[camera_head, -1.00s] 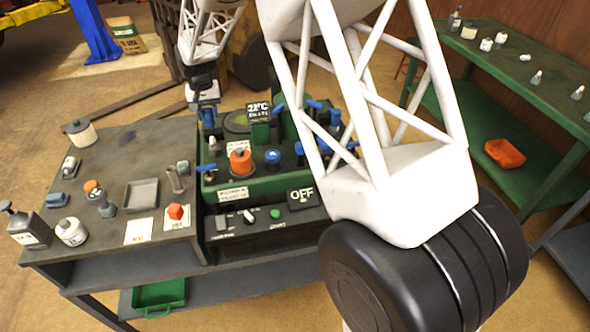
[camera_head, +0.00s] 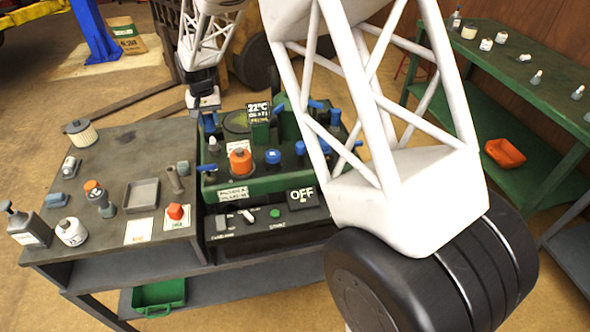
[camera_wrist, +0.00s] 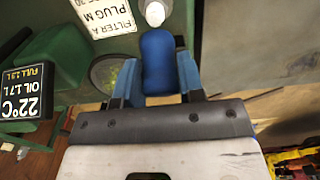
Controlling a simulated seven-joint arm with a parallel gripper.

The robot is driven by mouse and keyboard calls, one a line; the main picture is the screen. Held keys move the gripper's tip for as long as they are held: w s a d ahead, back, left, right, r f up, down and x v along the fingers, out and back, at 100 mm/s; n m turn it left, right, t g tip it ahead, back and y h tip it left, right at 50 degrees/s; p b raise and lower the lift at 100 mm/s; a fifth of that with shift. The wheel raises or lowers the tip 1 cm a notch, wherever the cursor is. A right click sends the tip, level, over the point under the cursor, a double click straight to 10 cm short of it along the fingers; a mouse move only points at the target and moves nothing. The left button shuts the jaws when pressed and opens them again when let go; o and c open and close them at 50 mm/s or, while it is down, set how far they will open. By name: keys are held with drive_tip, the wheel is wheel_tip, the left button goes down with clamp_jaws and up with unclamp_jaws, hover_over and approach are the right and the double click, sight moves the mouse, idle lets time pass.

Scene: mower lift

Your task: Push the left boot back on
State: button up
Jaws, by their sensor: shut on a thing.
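My gripper (camera_wrist: 158,88) has blue fingers on both sides of a blue boot (camera_wrist: 157,50) and is shut on it. A white, rounded plug tip (camera_wrist: 155,13) shows at the boot's far end in the wrist view. The two look touching or nearly so; I cannot tell how far the boot covers it. Other blue-topped parts stand on the block, including a round blue cap (camera_head: 273,157).
A display (camera_head: 258,109) reading 22°C stands behind the block, and an OFF panel (camera_head: 302,196) in front. An orange cap (camera_head: 240,162) is on the block. The grey bench (camera_head: 110,160) at left holds bottles and a tray (camera_head: 142,194). My large arm link covers the block's right side.

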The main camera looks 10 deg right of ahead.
sight(212, 138)
drive_tip(key=shift+s+f, duration=0.65)
drive_tip(key=shift+s, duration=0.2)
drive_tip(key=shift+s+f, duration=0.85)
drive_tip(key=shift+f, duration=0.25)
drive_tip(key=o, duration=0.7)
drive_tip(key=shift+r, duration=0.2)
drive_tip(key=shift+r, duration=3.4)
